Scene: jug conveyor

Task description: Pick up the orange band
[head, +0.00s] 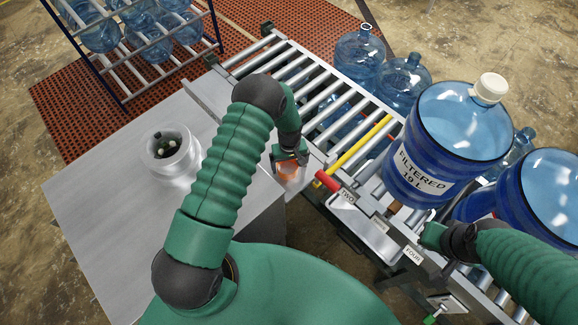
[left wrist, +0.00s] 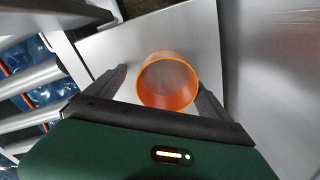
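The orange band (left wrist: 166,102) is a short open ring standing on a pale metal plate in the left wrist view. It also shows, partly hidden by my left gripper, in the head view (head: 289,169). My left gripper (left wrist: 163,78) is open, with one finger on each side of the band. The right-hand finger is very close to the band; I cannot tell whether it touches. A gap shows between the left-hand finger and the band. My right gripper (head: 437,238) is beside the large blue jug (head: 445,135); its fingers are not clear.
A roller conveyor (head: 325,110) runs beside the plate, with a red-ended yellow bar (head: 362,146) across it. Blue jugs (head: 403,80) stand behind the conveyor, and a jug rack (head: 118,68) is at upper left.

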